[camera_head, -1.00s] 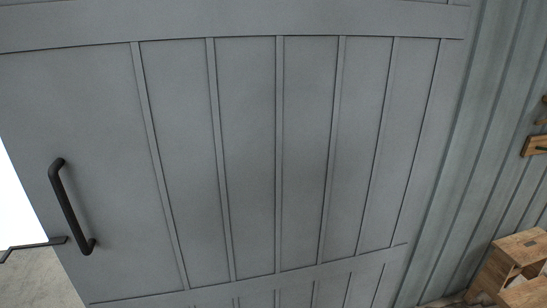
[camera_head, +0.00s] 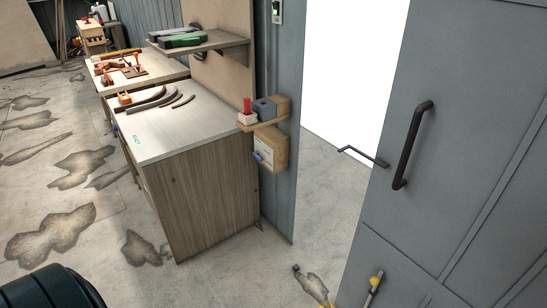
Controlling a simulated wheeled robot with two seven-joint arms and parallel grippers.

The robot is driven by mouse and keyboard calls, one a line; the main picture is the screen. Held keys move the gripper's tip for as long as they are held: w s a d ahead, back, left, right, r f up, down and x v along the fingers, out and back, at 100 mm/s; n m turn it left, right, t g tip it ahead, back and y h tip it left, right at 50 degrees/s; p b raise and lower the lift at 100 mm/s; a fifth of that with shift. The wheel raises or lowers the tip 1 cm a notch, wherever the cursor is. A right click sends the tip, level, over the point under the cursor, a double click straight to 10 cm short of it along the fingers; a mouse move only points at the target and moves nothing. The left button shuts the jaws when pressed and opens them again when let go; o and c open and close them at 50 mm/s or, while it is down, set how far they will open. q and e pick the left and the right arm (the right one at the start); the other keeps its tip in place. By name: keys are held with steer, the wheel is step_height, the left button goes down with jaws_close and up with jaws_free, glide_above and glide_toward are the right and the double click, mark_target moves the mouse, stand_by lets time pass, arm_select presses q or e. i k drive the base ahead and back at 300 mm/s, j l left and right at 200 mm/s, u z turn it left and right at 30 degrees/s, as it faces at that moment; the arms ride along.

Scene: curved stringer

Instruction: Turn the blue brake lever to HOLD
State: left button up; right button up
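A small blue piece (camera_head: 258,156), which looks like the blue lever, sits low on the left of a wooden box (camera_head: 272,140) with a pale plate. The box is fixed to the wall end beside the doorway. The blue piece is too small to tell its setting, and no HOLD mark can be read. Neither of my grippers shows in the view.
A grey door (camera_head: 460,150) with a black handle (camera_head: 411,145) fills the right, beside a bright opening. The stained floor (camera_head: 100,225) is open at left.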

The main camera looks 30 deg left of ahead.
mark_target(255, 154)
steer(key=i+j, duration=0.4)
steer(key=j, duration=0.2)
steer(key=i+j, duration=0.4)
steer(key=j, duration=0.15)
steer(key=i+j, duration=0.45)
steer(key=j, duration=0.15)
steer(key=i+j+u, duration=0.1)
steer(key=i+j, duration=0.3)
steer(key=j, duration=0.2)
